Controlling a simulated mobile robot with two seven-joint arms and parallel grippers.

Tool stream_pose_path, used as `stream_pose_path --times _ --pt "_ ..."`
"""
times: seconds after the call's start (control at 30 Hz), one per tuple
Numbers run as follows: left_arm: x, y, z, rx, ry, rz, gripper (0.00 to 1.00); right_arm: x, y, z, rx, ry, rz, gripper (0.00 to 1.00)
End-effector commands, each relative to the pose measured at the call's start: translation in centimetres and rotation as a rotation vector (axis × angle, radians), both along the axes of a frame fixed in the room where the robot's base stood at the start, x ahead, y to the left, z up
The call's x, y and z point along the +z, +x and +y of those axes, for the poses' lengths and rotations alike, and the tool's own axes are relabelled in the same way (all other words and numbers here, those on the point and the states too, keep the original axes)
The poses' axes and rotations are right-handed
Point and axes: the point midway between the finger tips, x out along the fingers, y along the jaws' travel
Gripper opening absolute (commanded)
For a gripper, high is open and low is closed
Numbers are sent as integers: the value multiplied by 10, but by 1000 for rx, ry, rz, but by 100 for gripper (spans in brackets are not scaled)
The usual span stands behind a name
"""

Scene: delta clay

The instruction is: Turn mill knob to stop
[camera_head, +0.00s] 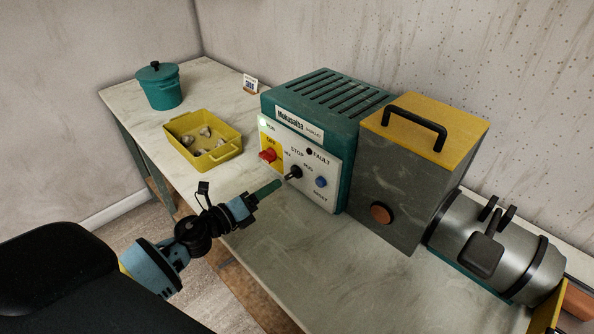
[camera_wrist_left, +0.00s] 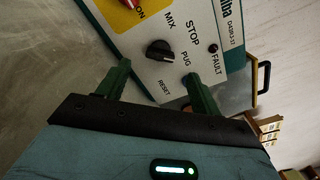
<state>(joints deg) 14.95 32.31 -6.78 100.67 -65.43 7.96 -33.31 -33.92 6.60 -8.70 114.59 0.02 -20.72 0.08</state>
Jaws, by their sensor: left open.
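The black mill knob (camera_head: 296,172) is on the white front panel (camera_head: 316,196) of the teal machine (camera_head: 345,120), with MIX, STOP and PUG lettered around it. In the left wrist view the knob (camera_wrist_left: 160,50) shows clearly, but I cannot tell for sure which label it points to. My left gripper (camera_head: 278,184) is just in front of the panel, close to the knob. In the left wrist view its two green fingers (camera_wrist_left: 157,82) are apart, with the knob beyond the gap between them. Nothing is held, and I cannot see contact. My right gripper is out of view.
A red switch (camera_head: 267,155) on a yellow plate and a blue reset button (camera_head: 320,182) flank the knob. A yellow tray (camera_head: 222,155) with several lumps and a teal pot (camera_head: 161,90) stand left. A grey box with a yellow lid (camera_head: 440,125) and a metal drum (camera_head: 490,240) stand right.

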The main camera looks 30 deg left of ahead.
Motion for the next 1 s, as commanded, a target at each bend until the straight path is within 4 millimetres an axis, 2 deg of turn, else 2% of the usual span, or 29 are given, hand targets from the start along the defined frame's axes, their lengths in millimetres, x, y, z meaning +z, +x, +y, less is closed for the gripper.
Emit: stream_pose_path --times 0.27,0.7,1.0 --pt "1 11 -3 2 -3 -2 65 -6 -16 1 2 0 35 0" --pt "0 64 -22 2 -3 0 65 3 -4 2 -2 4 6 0" --pt "-1 74 -26 0 -2 1 65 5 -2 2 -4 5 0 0"
